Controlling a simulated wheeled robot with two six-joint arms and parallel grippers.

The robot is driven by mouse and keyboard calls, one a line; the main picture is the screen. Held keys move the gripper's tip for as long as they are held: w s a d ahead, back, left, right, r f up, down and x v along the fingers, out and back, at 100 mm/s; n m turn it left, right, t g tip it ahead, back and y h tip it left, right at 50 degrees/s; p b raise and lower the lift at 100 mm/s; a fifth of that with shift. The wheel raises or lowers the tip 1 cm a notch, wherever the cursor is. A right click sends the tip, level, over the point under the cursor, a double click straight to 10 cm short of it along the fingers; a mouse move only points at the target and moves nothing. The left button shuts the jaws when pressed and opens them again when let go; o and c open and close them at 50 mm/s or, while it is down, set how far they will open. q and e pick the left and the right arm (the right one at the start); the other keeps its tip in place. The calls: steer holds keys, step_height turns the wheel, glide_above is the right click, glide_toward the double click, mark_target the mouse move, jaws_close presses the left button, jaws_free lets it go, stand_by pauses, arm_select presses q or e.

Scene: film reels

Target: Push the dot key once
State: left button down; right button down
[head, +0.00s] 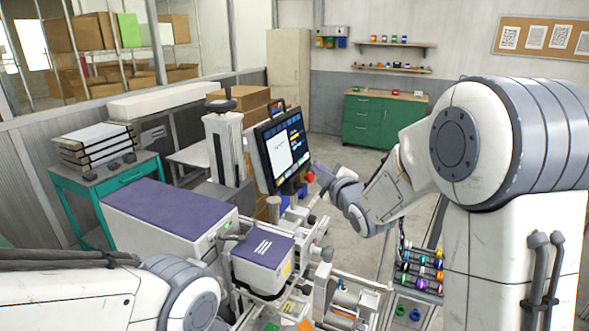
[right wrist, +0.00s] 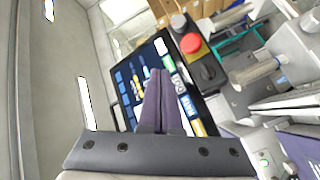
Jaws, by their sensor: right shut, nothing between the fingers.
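A dark-framed touch screen (head: 281,147) stands tilted on a mount in the middle of the head view. It shows a white page on its left and dark panels on its right. In the right wrist view the screen (right wrist: 128,92) has blue tiles and coloured strips; no dot key can be made out there, and part of the screen is hidden behind my fingers. My right gripper (head: 314,166) is just right of the screen in the head view. In the wrist view its purple fingers (right wrist: 158,75) are shut and empty, pointing toward the screen.
A red push button (right wrist: 190,43) sits beside the screen, with dark knobs around it. A purple-topped machine (head: 170,215) and a smaller purple-topped box (head: 263,250) stand left and below. Open floor (head: 345,160) lies right of the screen, before a green cabinet (head: 381,120).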

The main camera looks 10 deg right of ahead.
mark_target(294, 168)
steer(key=shift+w+a+f+b, duration=0.15)
steer(key=shift+w+a+b, duration=0.25)
steer(key=shift+a, duration=0.2)
steer(key=shift+w+a+f+b, duration=0.15)
steer(key=shift+w+a+b, duration=0.25)
steer(key=shift+a, duration=0.15)
stand_by(1.3)
steer(key=shift+w+a+f+b, duration=0.15)
steer(key=shift+a+b, duration=0.1)
steer(key=shift+b, duration=0.2)
steer(key=shift+a, duration=0.1)
